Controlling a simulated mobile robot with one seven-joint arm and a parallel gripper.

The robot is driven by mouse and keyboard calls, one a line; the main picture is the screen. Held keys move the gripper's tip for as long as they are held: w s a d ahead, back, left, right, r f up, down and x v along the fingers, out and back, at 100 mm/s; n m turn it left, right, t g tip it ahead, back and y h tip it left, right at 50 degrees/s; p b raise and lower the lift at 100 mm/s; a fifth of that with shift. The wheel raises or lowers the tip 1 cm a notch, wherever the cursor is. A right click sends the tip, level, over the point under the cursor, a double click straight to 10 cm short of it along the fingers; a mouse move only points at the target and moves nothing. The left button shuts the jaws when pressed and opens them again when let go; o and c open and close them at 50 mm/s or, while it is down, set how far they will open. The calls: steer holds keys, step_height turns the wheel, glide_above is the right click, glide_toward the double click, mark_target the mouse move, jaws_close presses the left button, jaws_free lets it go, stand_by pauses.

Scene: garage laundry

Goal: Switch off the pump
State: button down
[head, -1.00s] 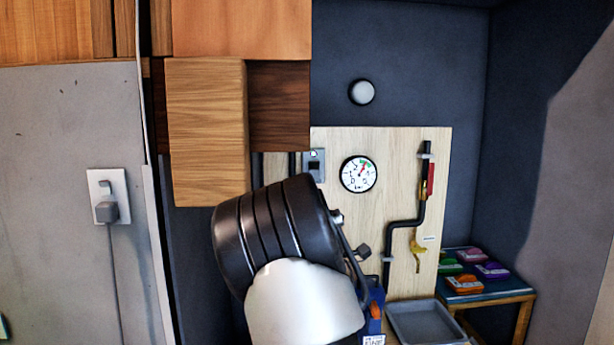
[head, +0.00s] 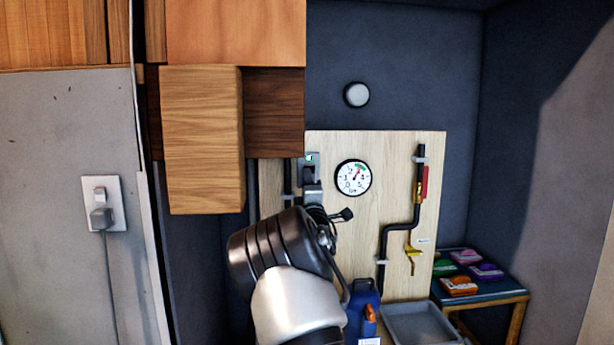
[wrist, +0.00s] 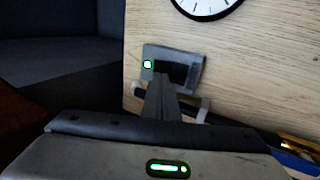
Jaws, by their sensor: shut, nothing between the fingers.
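A grey switch box (head: 313,160) is mounted on the wooden board, left of the round gauge. It carries a small lit green mark. In the wrist view the switch box (wrist: 197,72) shows the green light at its left and a dark rocker or recess beside it. My gripper (head: 309,182) is shut and empty, with its tips at the lower part of the switch box. In the wrist view my gripper (wrist: 166,86) reaches the dark part, seemingly touching it. The fingertips partly cover the switch. No pump body can be clearly made out.
A wooden cabinet (head: 201,140) juts out at upper left. A blue jug (head: 362,305) and grey tray (head: 418,326) stand below.

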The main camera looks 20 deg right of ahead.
steer(key=shift+w+d+r, duration=0.1)
steer(key=shift+w+r, duration=0.1)
steer(key=shift+w, duration=0.15)
steer(key=shift+r, duration=0.1)
steer(key=shift+w+g, duration=0.15)
steer(key=shift+g, duration=0.15)
